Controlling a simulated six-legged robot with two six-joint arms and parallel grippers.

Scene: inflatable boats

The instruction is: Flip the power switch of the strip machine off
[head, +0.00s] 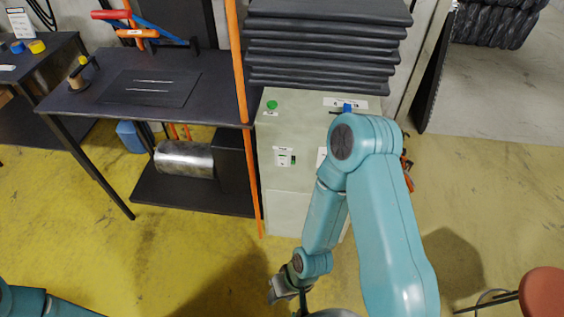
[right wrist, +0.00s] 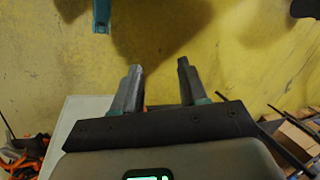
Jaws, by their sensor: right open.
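The strip machine looks to be the pale grey-green cabinet (head: 290,210) in the middle of the head view. A small switch plate (head: 285,157) with a dark and green switch (head: 293,160) sits on its front; whether it is on or off is too small to tell. A green round button (head: 272,105) is on the cabinet's top. My right arm crosses in front and hides the cabinet's right side. My right gripper (head: 284,290) is low in front of the cabinet, apart from it. In the right wrist view the right gripper (right wrist: 160,66) is open and empty above yellow floor. My left gripper is out of view.
Black folded sheets (head: 325,45) are stacked behind the cabinet's top. A dark table (head: 75,100) stands to the left, with an orange post (head: 240,90) between. A reddish stool (head: 542,292) is at lower right. Yellow floor (head: 180,260) in front is clear.

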